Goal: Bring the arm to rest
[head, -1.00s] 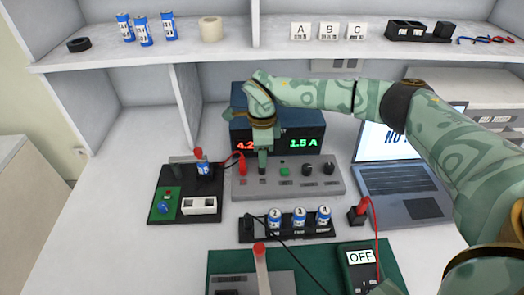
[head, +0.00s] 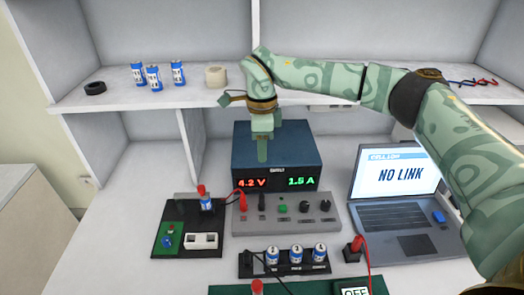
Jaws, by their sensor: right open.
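My right arm (head: 470,160) comes in from the right, green with dark patterns. It bends at a wrist over the bench. My left gripper is not in the head view. The supply's display reads 4.2 V and 1.5 A.
Below the gripper are the grey panel (head: 285,221) with knobs, a cell holder (head: 290,264) and a black board (head: 187,240). A laptop (head: 405,205) reading NO LINK stands right. The shelf (head: 125,100) holds blue cells (head: 153,77) and tape (head: 216,76). Bare bench lies left.

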